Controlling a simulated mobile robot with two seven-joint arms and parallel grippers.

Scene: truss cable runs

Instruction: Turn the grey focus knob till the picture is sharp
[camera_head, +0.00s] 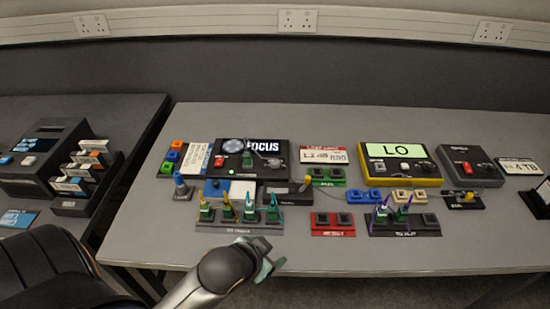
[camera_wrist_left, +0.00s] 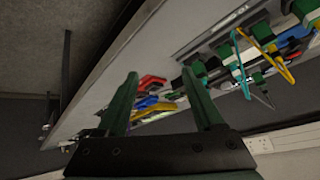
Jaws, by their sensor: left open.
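The black focus panel (camera_head: 283,150) lies on the grey table, left of its middle, with the word FOCUS in white. A small round grey part (camera_head: 274,163), apparently the focus knob, sits at its right side. A pale round patch (camera_head: 234,145) sits at its upper left; I cannot tell whether its picture is sharp. My left gripper (camera_head: 270,267) has green fingers and is at the table's front edge, well in front of the panel. In the left wrist view its fingers (camera_wrist_left: 163,95) are spread with nothing between them. My right gripper is not in view.
A strip with several clipped cables (camera_head: 240,227) lies between my left gripper and the panel. A red block (camera_head: 333,224) and a second cable strip (camera_head: 405,226) lie to the right. A yellow-edged LO box (camera_head: 400,182) stands further right. The table's front strip is clear.

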